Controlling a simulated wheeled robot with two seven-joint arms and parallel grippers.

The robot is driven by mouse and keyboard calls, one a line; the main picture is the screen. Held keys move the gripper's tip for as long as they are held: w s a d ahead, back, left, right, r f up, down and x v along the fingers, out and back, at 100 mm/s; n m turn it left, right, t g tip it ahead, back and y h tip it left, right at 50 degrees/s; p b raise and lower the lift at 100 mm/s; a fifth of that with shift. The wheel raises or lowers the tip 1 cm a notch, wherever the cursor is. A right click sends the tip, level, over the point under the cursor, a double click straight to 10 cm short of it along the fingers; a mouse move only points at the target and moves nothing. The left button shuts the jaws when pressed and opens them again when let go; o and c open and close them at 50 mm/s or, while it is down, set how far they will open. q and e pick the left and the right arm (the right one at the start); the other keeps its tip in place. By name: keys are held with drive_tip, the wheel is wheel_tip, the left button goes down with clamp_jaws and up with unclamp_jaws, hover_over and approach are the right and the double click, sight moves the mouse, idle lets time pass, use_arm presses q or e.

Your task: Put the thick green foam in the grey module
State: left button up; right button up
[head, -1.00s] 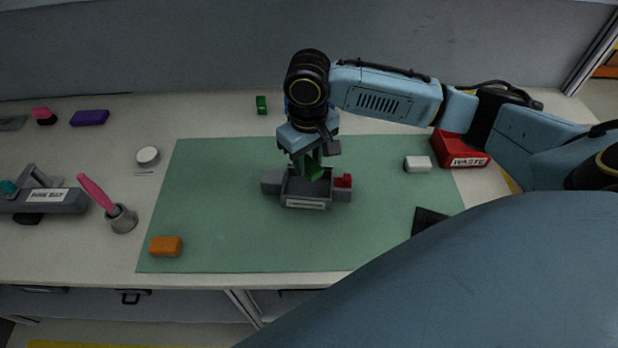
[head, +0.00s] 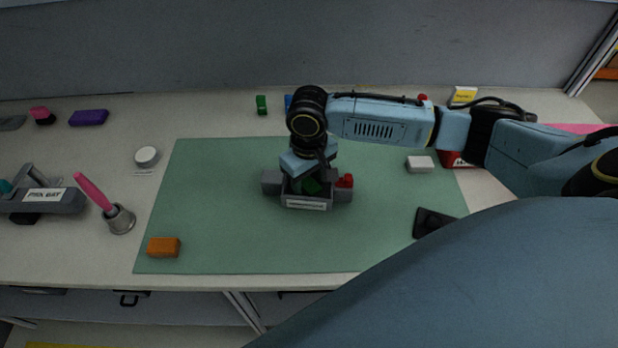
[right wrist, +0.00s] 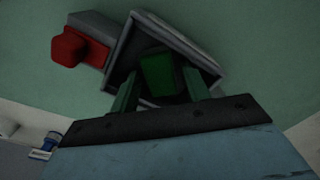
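The thick green foam (right wrist: 160,75) is between the two fingers of my right gripper (right wrist: 161,82) in the right wrist view. The foam is within the open top of the grey module (head: 306,204), seen from above. In the head view only a small part of the foam (head: 312,187) shows under the wrist. Whether it touches the module's floor cannot be told. The module's rim (right wrist: 190,42) also shows around it in the right wrist view. My left gripper is out of view.
A red block (head: 345,181) is at the module's right side. The green mat (head: 220,220) around it is mostly clear, with an orange block (head: 164,247), a white block (head: 420,164) and a black flat piece (head: 432,222).

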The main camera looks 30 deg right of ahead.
sight(308, 184)
drive_tip(key=shift+o, duration=0.3)
drive_tip(key=shift+r, duration=0.35)
wheel_tip(308, 184, up, 12)
drive_tip(key=p, duration=0.2)
drive_tip(key=shift+f, duration=0.2)
drive_tip(key=shift+f, duration=0.1)
